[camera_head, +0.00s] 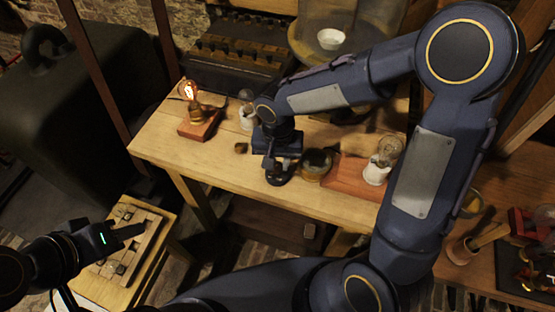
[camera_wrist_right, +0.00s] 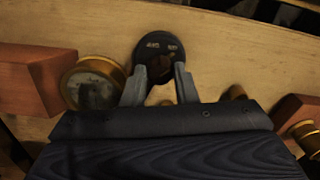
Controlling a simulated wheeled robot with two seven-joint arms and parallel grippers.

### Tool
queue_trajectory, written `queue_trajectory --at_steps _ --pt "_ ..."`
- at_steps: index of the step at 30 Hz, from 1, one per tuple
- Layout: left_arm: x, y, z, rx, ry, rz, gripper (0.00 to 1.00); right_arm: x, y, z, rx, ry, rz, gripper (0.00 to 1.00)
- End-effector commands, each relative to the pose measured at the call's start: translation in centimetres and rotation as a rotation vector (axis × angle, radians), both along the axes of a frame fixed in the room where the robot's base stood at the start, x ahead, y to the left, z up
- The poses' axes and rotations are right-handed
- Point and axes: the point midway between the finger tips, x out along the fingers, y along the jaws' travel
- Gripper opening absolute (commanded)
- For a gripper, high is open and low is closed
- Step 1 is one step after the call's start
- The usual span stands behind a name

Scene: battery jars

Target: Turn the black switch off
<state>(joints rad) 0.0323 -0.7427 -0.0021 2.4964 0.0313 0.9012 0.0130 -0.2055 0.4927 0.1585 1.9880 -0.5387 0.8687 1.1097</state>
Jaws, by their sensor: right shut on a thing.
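The black switch (camera_head: 279,177) is a round black piece on the light wooden bench, partly hidden under my right gripper (camera_head: 272,158). In the right wrist view its dark disc (camera_wrist_right: 160,46) bears small pale markings. The two fingers of my right gripper (camera_wrist_right: 160,72) reach onto the disc from either side of its dark middle part and are shut on it. My left gripper (camera_head: 128,232) is far from the switch, over a small low table at the lower left; its finger gap is too small to make out.
A small brass piece (camera_head: 241,148) lies left.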

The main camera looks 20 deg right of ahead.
Motion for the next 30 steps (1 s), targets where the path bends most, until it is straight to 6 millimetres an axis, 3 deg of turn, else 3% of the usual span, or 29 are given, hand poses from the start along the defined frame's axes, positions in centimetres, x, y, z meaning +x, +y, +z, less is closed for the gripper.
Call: queue_trajectory --at_steps 11,30 --pt "0.0 0.0 -0.31 0.0 0.0 0.0 0.36 0.04 0.0 0.0 0.001 -0.001 0.142 0.03" --pt "0.0 0.0 -0.62 0.0 0.0 0.0 0.36 0.03 -0.01 0.08 0.0 0.0 0.731 0.03"
